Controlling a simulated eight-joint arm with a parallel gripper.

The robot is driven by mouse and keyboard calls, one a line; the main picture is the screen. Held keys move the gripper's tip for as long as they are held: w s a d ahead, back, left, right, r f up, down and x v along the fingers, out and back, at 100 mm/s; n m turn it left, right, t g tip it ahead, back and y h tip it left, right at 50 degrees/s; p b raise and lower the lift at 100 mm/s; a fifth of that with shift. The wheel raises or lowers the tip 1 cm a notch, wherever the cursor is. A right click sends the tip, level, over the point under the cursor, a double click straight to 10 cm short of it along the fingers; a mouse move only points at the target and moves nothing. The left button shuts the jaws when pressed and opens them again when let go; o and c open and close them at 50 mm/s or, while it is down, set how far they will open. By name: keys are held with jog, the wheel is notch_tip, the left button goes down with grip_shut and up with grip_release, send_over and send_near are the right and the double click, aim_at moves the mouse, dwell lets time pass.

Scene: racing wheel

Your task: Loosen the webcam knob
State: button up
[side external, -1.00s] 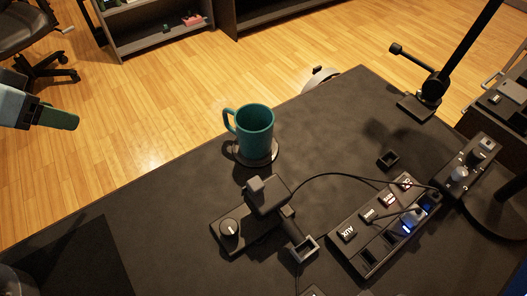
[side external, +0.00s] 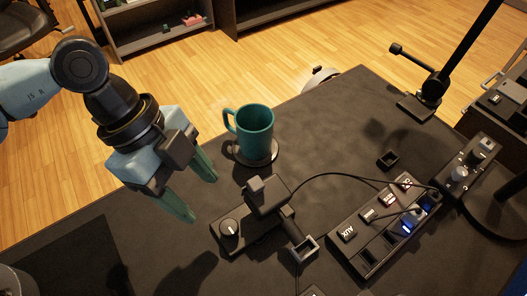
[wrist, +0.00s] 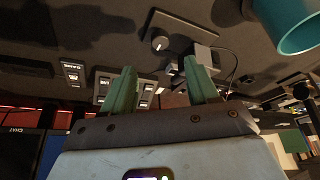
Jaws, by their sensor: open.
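The knob (side external: 229,228) is a dark round dial with a white mark, on the left part of a flat black base (side external: 256,238). A boxy black webcam-like device (side external: 267,194) stands beside it on that base. The knob also shows in the wrist view (wrist: 160,43), beyond the fingertips. My gripper (side external: 200,199) has two green fingers, apart and empty. It hangs up and to the left of the knob in the side view, not touching it. In the wrist view my gripper (wrist: 159,66) points toward the base.
A teal mug (side external: 255,130) stands on a round coaster (side external: 262,161) behind the webcam base. A labelled switch panel (side external: 370,232) and a small knob box (side external: 470,165) are to the right. A thin cable runs from the webcam toward the panel.

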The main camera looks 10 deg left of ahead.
aim_at(228, 228)
jog(key=x, duration=0.9)
jog(key=shift+w+f, duration=0.1)
jog(key=shift+f, duration=0.05)
jog(key=c, duration=1)
jog(key=shift+c, duration=0.2)
jog(key=shift+n, duration=0.4)
jog(key=n+t, duration=0.1)
jog(key=n, duration=0.2)
jog(key=n+t, duration=0.1)
jog(key=n, duration=0.1)
jog(key=shift+s+d+t, duration=0.1)
jog(key=shift+s+t, duration=0.2)
jog(key=n+t, duration=0.1)
jog(key=n, duration=0.2)
jog(key=n+t+y, duration=0.1)
jog(key=n, duration=0.3)
jog(key=shift+s+d+y, duration=0.1)
jog(key=shift+d+y, duration=0.05)
jog(key=shift+y, duration=0.15)
jog(key=shift+n, duration=0.3)
